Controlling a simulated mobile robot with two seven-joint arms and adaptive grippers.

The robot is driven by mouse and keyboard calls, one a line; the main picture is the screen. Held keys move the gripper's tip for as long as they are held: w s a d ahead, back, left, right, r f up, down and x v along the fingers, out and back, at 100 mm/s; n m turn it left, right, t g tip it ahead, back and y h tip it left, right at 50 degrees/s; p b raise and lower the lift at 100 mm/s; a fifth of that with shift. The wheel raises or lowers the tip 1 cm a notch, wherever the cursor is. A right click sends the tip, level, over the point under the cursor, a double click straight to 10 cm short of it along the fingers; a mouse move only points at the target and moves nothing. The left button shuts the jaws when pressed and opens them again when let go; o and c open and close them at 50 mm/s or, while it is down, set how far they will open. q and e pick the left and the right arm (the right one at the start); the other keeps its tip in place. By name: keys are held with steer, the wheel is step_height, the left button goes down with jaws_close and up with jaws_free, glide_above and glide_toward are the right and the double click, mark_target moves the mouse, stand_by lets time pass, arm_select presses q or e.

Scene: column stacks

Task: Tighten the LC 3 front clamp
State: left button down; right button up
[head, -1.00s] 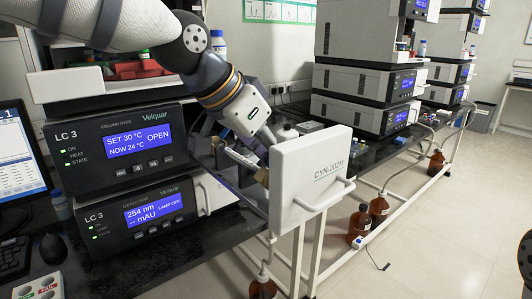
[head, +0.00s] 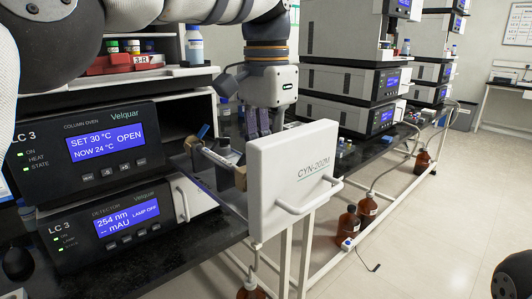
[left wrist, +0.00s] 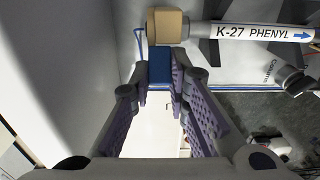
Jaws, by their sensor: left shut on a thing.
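The LC 3 column oven (head: 108,150) has its door (head: 292,185), marked CYN-202M, out at the right, with its inner side partly hidden. In the left wrist view a white column (left wrist: 265,33) marked K-27 PHENYL ends in a tan fitting (left wrist: 167,26). A blue block (left wrist: 160,68), seemingly the clamp's lever, sits just below that fitting, between my fingertips. My left gripper (left wrist: 160,82) is shut on it. In the head view the left gripper (head: 258,124) points down behind the door's top edge, its tips hidden. My right gripper is not in view.
The detector (head: 125,220) sits below the oven. A bottle (head: 194,45) and vials stand above. Brown bottles (head: 367,210) stand on the floor.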

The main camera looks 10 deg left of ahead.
arm_select(q)
steer(key=shift+f+g, duration=0.3)
steer(key=shift+f, duration=0.05)
steer(key=c, duration=1.5)
jaws_free()
steer(key=shift+r, duration=0.15)
steer(key=shift+r, duration=0.1)
